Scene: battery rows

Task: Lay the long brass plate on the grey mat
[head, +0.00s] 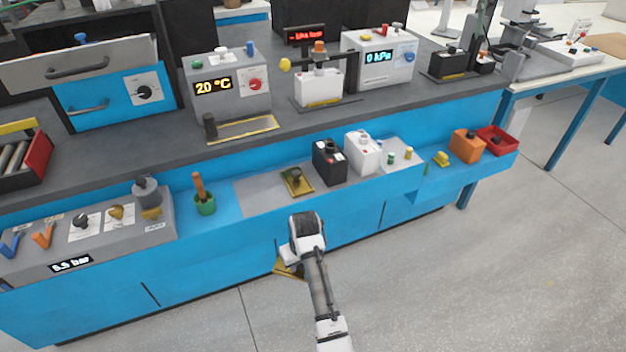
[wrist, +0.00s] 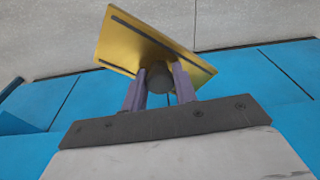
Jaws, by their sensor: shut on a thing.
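A long brass plate (wrist: 135,40) with dark slots near its ends is held by its dark round knob (wrist: 156,76) between my gripper's two fingers (wrist: 160,88) in the wrist view. The plate hangs tilted in that picture. In the head view my gripper (head: 294,266) is in front of the blue cabinet, and part of the brass plate (head: 284,269) shows below it; my wrist hides the rest. The grey mat (head: 258,197) lies on the blue ledge, behind my gripper. A smaller brass plate (head: 305,188) with a dark knob lies on the mat.
A black battery-like block (head: 328,163) and a white one (head: 361,153) stand right of the small plate. The mat's left part is bare. The floor (head: 440,270) in front is clear.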

